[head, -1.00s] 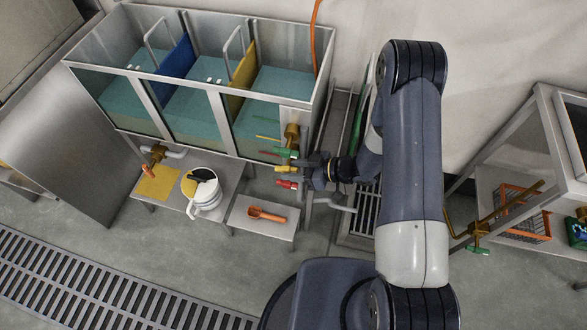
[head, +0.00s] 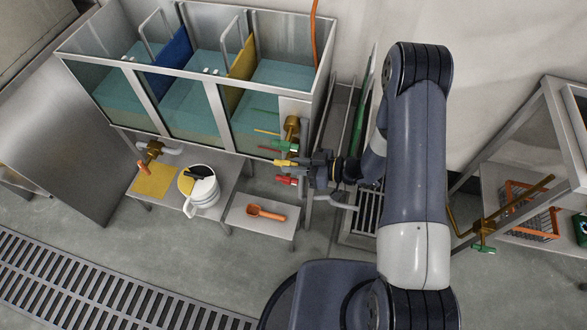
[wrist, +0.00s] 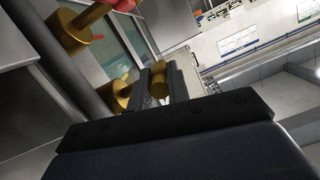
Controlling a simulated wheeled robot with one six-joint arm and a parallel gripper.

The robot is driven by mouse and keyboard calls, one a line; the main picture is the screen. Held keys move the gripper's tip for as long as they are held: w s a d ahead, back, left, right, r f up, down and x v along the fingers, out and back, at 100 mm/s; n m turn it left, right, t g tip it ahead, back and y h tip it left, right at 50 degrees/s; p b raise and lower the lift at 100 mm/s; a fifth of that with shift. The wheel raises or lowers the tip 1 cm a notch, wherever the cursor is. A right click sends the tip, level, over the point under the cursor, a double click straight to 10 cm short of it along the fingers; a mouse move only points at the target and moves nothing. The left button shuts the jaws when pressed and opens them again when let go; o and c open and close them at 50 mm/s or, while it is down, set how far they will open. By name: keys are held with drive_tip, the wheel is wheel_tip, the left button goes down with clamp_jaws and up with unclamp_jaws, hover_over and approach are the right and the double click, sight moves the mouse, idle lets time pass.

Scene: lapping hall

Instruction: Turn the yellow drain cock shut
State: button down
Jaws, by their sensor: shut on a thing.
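The yellow drain cock's handle (head: 286,162) shows at the right end of the tank stand, between a green handle (head: 287,146) above and a red handle (head: 287,180) below. My gripper (head: 302,161) reaches it from the right and is shut on it. In the wrist view the yellow handle (wrist: 159,82) sits between my two fingers (wrist: 160,88). The fingers and the neighbouring handles hide much of the cock's body, so its exact angle cannot be told.
A three-part tank (head: 185,105) with blue-green liquid stands at the left. A white jug (head: 203,192) stands on a low shelf, and an orange scoop (head: 267,212) lies on a small stand. A floor grating (head: 80,280) runs at lower left. Brass fittings (wrist: 72,30) crowd my gripper.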

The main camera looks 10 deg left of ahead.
drive_tip(key=shift+f+y+b, duration=0.15)
drive_tip(key=shift+y+b, duration=0.25)
drive_tip(key=shift+b, duration=0.1)
drive_tip(key=c, duration=1.3)
unclamp_jaws()
drive_tip(key=shift+c, duration=0.2)
drive_tip(key=d+r, duration=0.1)
drive_tip(key=d, duration=0.9)
drive_tip(key=shift+s+d+r, duration=0.2)
drive_tip(key=shift+s+d, duration=0.1)
drive_tip(key=shift+d, duration=0.1)
